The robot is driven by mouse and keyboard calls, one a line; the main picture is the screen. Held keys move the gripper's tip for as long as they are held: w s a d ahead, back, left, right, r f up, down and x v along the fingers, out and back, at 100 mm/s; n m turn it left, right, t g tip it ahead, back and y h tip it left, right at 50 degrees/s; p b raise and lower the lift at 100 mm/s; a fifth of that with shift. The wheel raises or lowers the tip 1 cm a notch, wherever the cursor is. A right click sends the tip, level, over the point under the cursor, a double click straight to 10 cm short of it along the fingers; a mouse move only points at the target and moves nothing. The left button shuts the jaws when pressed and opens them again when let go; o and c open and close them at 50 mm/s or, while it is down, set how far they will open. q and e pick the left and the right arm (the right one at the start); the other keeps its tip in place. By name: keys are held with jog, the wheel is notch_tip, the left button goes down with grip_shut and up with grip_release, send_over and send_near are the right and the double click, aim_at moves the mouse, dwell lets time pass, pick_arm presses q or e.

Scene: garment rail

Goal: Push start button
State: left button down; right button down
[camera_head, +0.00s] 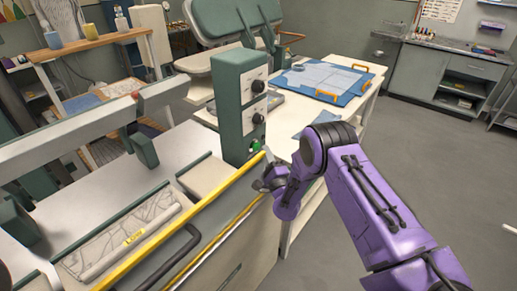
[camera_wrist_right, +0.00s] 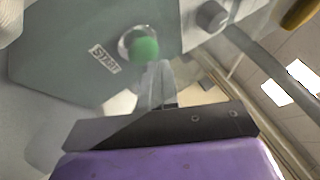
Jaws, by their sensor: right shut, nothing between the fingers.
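The green start button (camera_head: 257,145) sits low on the front of a green-grey control box (camera_head: 228,110), under two dark knobs. In the right wrist view the round green button (camera_wrist_right: 144,49) has a pale ring and a "START" label (camera_wrist_right: 103,59) beside it. My right gripper (camera_head: 266,183) is shut and empty, just below and in front of the box. In the wrist view its closed fingertips (camera_wrist_right: 157,68) point at the button's lower edge; whether they touch it I cannot tell. My left gripper is not in view.
A yellow rail (camera_head: 182,221) runs along the machine's front edge close to my right gripper. A white table (camera_head: 300,112) with a blue board (camera_head: 330,79) stands behind. The grey floor (camera_head: 440,170) on the right is clear.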

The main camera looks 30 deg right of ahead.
jog(key=shift+w+a+r+b, duration=0.2)
jog(key=shift+w+r+b, duration=0.15)
jog(key=shift+r+b, duration=0.25)
dwell(1.2)
dwell(0.4)
jog(key=shift+s, duration=0.15)
jog(key=s, duration=0.1)
jog(key=s+d+p, duration=0.1)
jog(key=s+d+f, duration=0.1)
jog(key=s, duration=0.1)
dwell(0.4)
jog(key=shift+w+a, duration=0.1)
jog(key=shift+a, duration=0.05)
